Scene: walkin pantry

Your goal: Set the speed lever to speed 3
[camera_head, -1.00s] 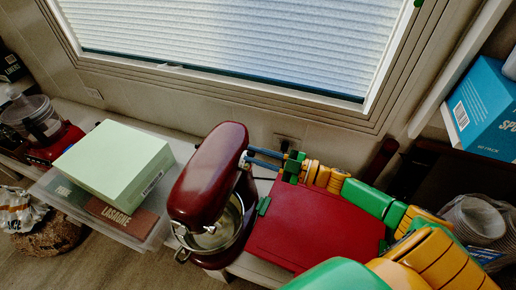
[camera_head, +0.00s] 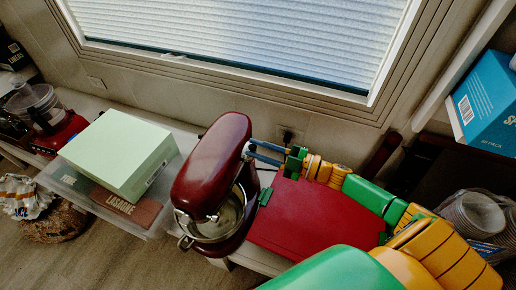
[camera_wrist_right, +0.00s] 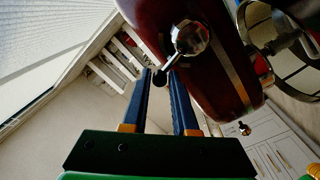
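The dark red stand mixer (camera_head: 212,160) stands on the counter with its steel bowl (camera_head: 220,217) under the head. In the right wrist view the mixer's head (camera_wrist_right: 225,85) fills the upper right, with a chrome hub (camera_wrist_right: 188,38) on its side. The speed lever's small dark ball end (camera_wrist_right: 160,78) shows near the hub, between my blue fingertips. My right gripper (camera_head: 252,152) reaches the mixer's right side. Its fingers (camera_wrist_right: 162,80) are apart, one each side of the ball; I cannot tell whether either touches it. My left gripper is not in view.
A red flat panel (camera_head: 312,222) lies right of the mixer under my right arm. A pale green box (camera_head: 120,150) sits on a clear bin (camera_head: 75,185) at the left. The window wall is close behind.

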